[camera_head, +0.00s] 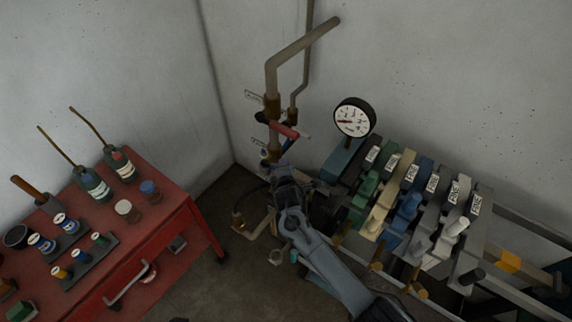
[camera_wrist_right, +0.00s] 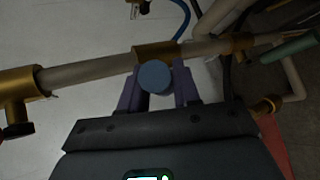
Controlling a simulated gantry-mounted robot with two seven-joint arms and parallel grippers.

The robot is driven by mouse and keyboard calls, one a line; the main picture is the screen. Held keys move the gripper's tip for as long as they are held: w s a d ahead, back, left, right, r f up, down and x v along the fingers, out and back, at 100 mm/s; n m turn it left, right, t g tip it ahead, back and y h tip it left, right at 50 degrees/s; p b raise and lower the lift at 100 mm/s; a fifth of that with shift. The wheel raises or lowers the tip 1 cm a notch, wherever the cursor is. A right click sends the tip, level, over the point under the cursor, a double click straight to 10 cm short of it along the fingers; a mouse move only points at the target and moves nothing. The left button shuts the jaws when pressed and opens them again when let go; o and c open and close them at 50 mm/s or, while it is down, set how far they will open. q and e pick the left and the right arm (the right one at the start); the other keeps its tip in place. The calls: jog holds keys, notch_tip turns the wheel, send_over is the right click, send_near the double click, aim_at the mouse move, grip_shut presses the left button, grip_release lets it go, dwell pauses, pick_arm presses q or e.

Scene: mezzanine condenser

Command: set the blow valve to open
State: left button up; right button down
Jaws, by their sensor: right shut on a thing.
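A vertical pipe (camera_head: 272,82) in the wall corner carries brass valves with small tags, whose text I cannot read. The upper valve has a red lever handle (camera_head: 284,130) pointing right and slightly down. Below it is a blue handle (camera_head: 287,143), partly hidden by my gripper. My right gripper (camera_head: 282,168) is at the lower part of this pipe. In the right wrist view its two fingers (camera_wrist_right: 158,88) are closed around a round blue handle end (camera_wrist_right: 155,77), in front of a brass fitting (camera_wrist_right: 155,50). I cannot tell which valve is the blow valve. My left gripper is not in view.
A pressure gauge (camera_head: 354,118) stands right of the pipe. A rack of labelled, coloured levers (camera_head: 410,205) lies close to my right arm. A red cabinet (camera_head: 165,215) with bottles and jars stands at left. Bare floor (camera_head: 215,270) lies between.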

jog(key=shift+w+a+r+n+g+h+p, duration=0.15)
jog(key=shift+a+r+n+g+h+p, duration=0.1)
jog(key=shift+r+p, duration=0.15)
jog(key=shift+w+a+r+n+g+h+p, duration=0.1)
jog(key=shift+w+r+n+g+h+p, duration=0.05)
jog(key=shift+r+g+p, duration=0.2)
jog(key=c, duration=0.9)
grip_release()
jog(key=shift+p+v, duration=0.3)
jog(key=shift+v, duration=0.5)
jog(key=shift+p+v, duration=0.45)
jog(key=shift+v, duration=4.15)
